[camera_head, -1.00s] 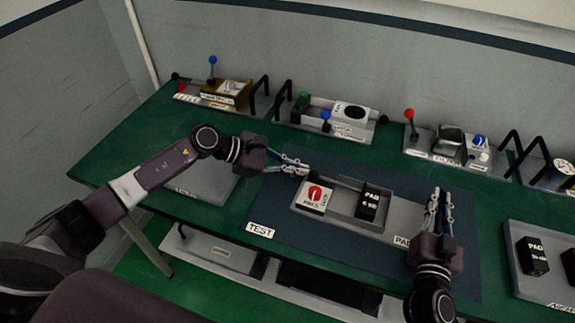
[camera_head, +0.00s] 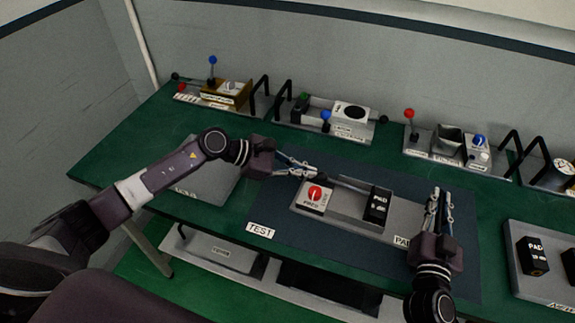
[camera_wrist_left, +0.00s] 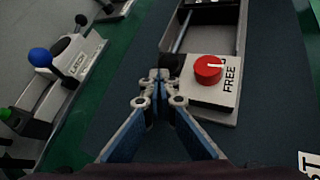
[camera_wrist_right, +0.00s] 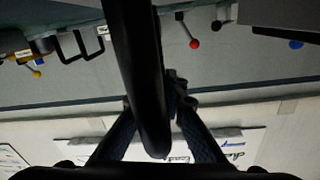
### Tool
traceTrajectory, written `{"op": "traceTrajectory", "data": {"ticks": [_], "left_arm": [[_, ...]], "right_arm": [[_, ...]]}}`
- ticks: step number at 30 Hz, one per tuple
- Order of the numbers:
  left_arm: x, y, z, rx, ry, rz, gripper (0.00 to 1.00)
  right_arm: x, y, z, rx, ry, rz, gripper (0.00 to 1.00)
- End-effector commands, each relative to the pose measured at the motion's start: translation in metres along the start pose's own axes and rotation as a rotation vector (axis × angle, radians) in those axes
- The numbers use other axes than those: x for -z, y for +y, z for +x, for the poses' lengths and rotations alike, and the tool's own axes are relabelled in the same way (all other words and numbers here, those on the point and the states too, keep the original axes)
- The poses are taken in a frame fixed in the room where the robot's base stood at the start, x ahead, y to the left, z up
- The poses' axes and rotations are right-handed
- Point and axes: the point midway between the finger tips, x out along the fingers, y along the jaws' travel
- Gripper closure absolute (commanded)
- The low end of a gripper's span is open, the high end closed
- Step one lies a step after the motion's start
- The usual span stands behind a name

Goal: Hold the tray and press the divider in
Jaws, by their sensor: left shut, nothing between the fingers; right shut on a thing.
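The grey tray (camera_head: 345,224) lies on the dark blue mat in the head view. A white plate with a red dial (camera_head: 315,194) marked FREE is at its left end; the dial also shows in the left wrist view (camera_wrist_left: 208,69). A black block marked PAD (camera_head: 378,207) stands in the tray. A metal rod (camera_wrist_left: 182,32) runs along the tray's far side. My left gripper (camera_head: 314,173) is shut and empty, its tips at a black piece (camera_wrist_left: 172,63) at the rod's end. My right gripper (camera_head: 437,192) is shut on a black handle (camera_wrist_right: 138,70) at the tray's right end.
Several fixtures with levers and handles line the back of the green bench, including a blue-knobbed one (camera_head: 326,115) and a red-knobbed one (camera_head: 409,114). Another grey tray with black blocks (camera_head: 528,285) lies at the right.

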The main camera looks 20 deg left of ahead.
Motion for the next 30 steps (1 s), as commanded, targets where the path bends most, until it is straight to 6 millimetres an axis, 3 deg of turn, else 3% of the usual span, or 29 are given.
{"op": "traceTrajectory", "data": {"ticks": [1,13,30], "left_arm": [[-0.001,-0.003,0.003,0.006,-0.003,0.000,1.00],[-0.002,-0.002,0.001,0.005,-0.002,0.000,1.00],[-0.011,0.016,-0.032,0.001,0.000,0.000,1.00]], "right_arm": [[-0.007,0.001,-0.002,-0.003,-0.013,0.000,1.00],[-0.007,0.001,-0.001,-0.003,-0.013,0.000,1.00],[-0.007,0.002,-0.001,-0.005,-0.013,0.000,1.00]]}}
